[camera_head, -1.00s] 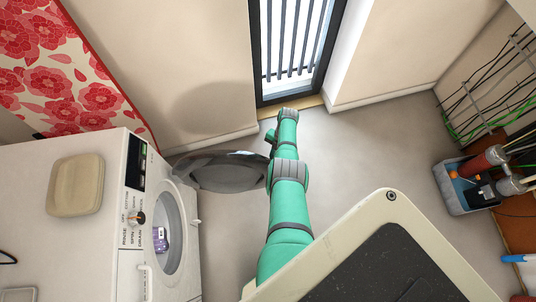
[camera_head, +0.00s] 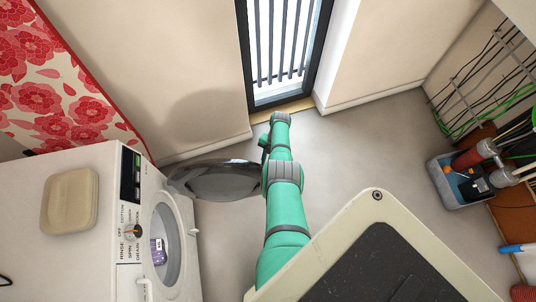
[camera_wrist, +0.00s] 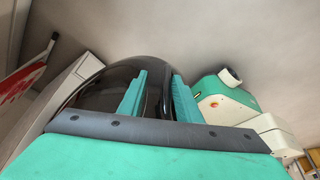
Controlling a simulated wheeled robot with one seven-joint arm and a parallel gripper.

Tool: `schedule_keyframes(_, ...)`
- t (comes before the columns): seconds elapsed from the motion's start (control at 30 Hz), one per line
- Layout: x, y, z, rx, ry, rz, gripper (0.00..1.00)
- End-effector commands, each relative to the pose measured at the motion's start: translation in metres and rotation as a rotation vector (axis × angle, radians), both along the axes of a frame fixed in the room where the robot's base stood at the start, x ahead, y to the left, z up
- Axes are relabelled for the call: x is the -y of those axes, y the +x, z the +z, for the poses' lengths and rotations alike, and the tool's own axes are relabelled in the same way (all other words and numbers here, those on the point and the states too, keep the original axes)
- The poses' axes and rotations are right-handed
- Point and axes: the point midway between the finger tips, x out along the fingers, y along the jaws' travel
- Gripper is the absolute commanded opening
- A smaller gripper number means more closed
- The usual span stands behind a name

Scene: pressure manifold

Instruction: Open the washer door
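The washer (camera_head: 85,165) stands at the left in the head view. Its round drum opening (camera_head: 162,240) is uncovered. The dark round washer door (camera_head: 215,180) is swung far out from the front, toward the back wall. My arm's green links run up along the door's outer edge and hide part of it. In the wrist view the dark door (camera_wrist: 95,88) curves behind my gripper (camera_wrist: 158,97). Its two green fingers stand apart, with the door's rim showing between them. I cannot tell whether the fingers touch the door. The fingers are not clear in the head view.
A purple-labelled item (camera_head: 157,251) is in the drum. A beige dish (camera_head: 70,201) lies on the washer top. A barred window (camera_head: 285,50) is at the back. A grey bin of parts (camera_head: 460,180) stands at the right. The floor between is clear.

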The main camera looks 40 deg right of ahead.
Motion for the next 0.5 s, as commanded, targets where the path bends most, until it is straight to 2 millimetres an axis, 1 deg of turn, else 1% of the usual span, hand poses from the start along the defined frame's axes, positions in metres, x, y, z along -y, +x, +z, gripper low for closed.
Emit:
schedule_keyframes(0.17,0.004,0.002,0.008,0.002,-0.002,0.001,0.31)
schedule_keyframes(0.27,0.007,0.004,0.017,0.001,-0.003,0.001,0.31)
schedule_keyframes(0.37,0.012,0.006,0.031,0.003,-0.003,0.001,0.31)
schedule_keyframes(0.5,0.023,0.009,0.056,0.002,-0.002,-0.002,0.31)
